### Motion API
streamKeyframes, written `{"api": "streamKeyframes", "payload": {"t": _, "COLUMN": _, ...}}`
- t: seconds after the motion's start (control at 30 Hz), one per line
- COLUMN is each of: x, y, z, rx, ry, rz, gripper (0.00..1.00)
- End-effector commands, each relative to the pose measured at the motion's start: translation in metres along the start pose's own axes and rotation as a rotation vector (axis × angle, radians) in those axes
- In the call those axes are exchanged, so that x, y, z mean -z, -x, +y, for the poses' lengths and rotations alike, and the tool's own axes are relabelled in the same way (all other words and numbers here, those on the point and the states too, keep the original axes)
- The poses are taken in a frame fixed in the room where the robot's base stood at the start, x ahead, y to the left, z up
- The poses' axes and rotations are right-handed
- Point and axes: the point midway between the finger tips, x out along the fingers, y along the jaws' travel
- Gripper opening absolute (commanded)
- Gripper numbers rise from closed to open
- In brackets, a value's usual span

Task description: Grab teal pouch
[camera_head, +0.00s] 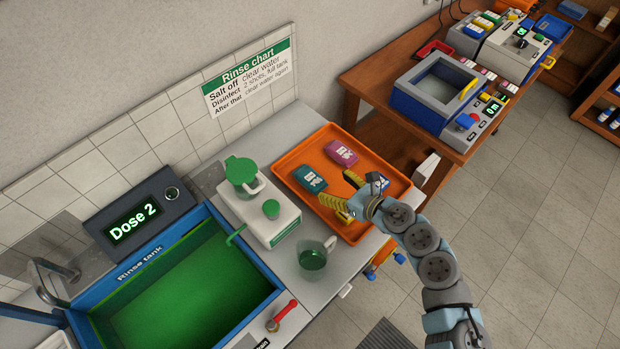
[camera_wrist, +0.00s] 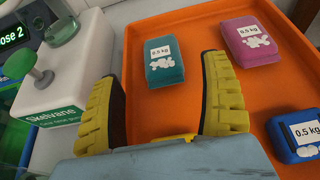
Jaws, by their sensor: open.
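The teal pouch (camera_head: 310,178) lies on the orange tray (camera_head: 287,160), at the tray's left side. In the wrist view the teal pouch (camera_wrist: 164,62) shows a white "0.5 kg" label and lies ahead of my gripper, between the lines of its two fingers but beyond their tips. My gripper (camera_head: 344,190) is over the tray, with yellow ribbed fingers spread. In the wrist view my gripper (camera_wrist: 160,75) is open, with nothing between its fingers. The head view does not clearly show its height above the tray.
A pink pouch (camera_wrist: 253,41) lies right of the teal one. A blue pouch (camera_wrist: 296,135) lies nearer, right of my gripper's right finger. A white dispenser (camera_head: 262,212) with green parts stands left of the tray. A jug (camera_head: 313,258) stands in front of it.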

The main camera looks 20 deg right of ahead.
Motion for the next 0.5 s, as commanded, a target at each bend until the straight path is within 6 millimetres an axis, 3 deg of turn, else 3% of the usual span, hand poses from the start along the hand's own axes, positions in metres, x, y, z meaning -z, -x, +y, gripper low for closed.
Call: {"api": "streamKeyframes", "payload": {"t": 0.5, "x": -0.002, "y": -0.056, "z": -0.001, "rx": 0.002, "ry": -0.002, "rz": -0.003, "gripper": 0.78}}
